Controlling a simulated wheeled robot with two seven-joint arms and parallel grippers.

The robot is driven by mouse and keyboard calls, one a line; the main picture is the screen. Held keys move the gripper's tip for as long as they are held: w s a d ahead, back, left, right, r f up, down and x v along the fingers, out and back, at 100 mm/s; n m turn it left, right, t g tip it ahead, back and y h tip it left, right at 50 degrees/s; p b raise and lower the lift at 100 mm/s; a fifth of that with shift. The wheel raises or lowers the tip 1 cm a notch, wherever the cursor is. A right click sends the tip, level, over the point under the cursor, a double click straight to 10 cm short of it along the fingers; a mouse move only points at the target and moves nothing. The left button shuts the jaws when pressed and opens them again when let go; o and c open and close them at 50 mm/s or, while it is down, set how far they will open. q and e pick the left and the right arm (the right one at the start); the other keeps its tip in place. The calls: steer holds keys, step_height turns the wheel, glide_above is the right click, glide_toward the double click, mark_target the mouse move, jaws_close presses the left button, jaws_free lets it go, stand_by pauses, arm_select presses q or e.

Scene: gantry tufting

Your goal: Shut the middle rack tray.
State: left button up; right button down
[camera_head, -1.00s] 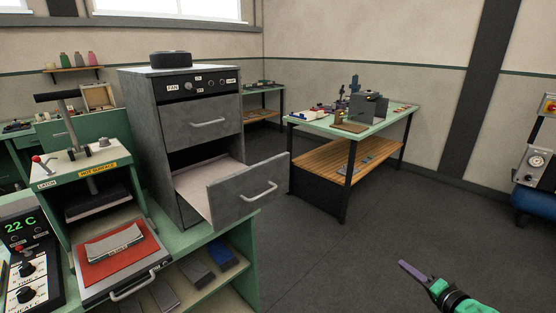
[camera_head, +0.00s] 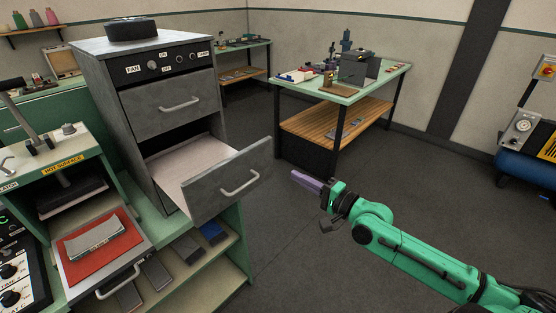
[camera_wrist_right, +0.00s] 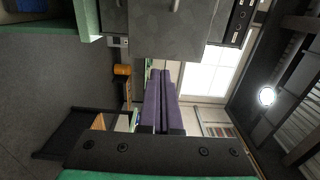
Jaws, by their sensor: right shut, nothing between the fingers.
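The grey rack cabinet (camera_head: 95,95) stands on the green bench at the left of the head view. Its middle tray (camera_head: 178,165) is pulled well out, with a grey front (camera_head: 215,186) and a bar handle (camera_head: 240,183). The drawer above it (camera_head: 170,108) is shut. My right gripper (camera_head: 296,176) is shut and empty, just right of the tray front with a small gap in the picture. Its purple fingers (camera_wrist_right: 160,98) lie together in the right wrist view, below a grey panel (camera_wrist_right: 172,30) with a handle. My left gripper is not in view.
A press (camera_head: 45,165) with a red pad (camera_head: 72,260) stands left of the rack. Dark blocks (camera_head: 186,248) lie on the shelf below. A green-topped table (camera_head: 365,92) stands behind. The floor (camera_head: 290,260) right of the bench is clear.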

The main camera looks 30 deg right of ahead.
mark_target(270, 162)
steer(key=p+x, duration=0.2)
steer(key=x, duration=0.6)
steer(key=shift+s+a, duration=0.1)
steer(key=shift+a, duration=0.05)
steer(key=shift+s+r, duration=0.1)
